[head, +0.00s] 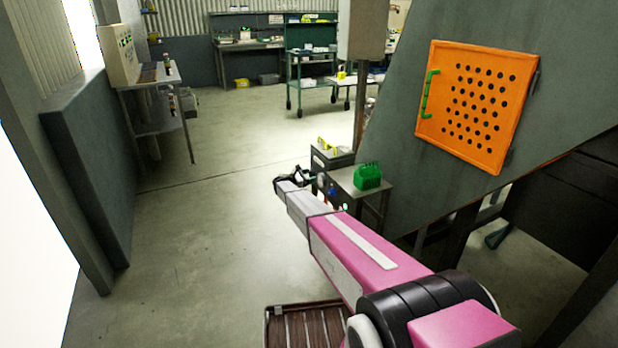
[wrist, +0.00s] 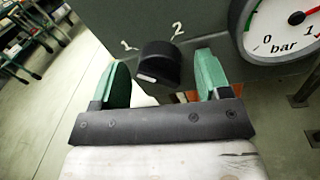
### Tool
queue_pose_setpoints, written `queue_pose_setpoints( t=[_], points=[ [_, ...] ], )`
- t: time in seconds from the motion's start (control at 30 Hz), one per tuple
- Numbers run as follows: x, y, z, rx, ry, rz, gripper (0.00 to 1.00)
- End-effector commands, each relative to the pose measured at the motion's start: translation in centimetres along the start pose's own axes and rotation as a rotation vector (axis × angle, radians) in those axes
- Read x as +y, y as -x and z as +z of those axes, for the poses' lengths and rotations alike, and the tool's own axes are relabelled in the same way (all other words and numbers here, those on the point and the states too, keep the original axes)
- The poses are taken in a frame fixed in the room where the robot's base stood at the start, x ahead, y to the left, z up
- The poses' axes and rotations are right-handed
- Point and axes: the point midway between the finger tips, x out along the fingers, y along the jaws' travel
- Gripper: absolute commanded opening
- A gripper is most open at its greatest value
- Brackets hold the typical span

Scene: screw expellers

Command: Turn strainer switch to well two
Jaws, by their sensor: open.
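The strainer switch is a black round knob (wrist: 158,62) on a dark grey panel (wrist: 203,22) in the wrist view. White numerals "1" and "2" are marked above it, "1" to the upper left and "2" to the upper right. A short white mark sits on the lower left of the knob's face. My gripper (wrist: 161,72) is open, with one green finger on each side of the knob. I cannot tell whether either finger touches it. In the head view my gripper (head: 289,180) is at the far end of my pink arm, and I cannot make out the knob there.
A pressure gauge (wrist: 285,25) marked "bar" is close on the right of the knob. A small table (head: 350,183) with a green container (head: 367,176) stands right of my gripper. An orange perforated hatch (head: 475,104) is farther right. The floor to the left is clear.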

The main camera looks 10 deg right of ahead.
Motion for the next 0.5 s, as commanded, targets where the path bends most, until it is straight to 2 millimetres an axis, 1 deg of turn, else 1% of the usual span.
queue_pose_setpoints(
  t=[0.03,0.07,0.1,0.17,0.2,0.5],
  points=[
    [0.00,0.01,0.00,0.000,0.000,0.000,0.70],
    [0.00,0.01,0.00,0.000,0.000,0.000,0.60],
    [-0.01,0.02,0.00,0.000,0.000,0.000,0.47],
    [-0.01,0.03,0.00,0.000,0.000,0.000,0.28],
    [-0.01,0.03,-0.01,0.000,0.000,0.000,0.22],
    [-0.06,0.04,-0.03,-0.002,-0.024,-0.001,0.22]
  ],
)
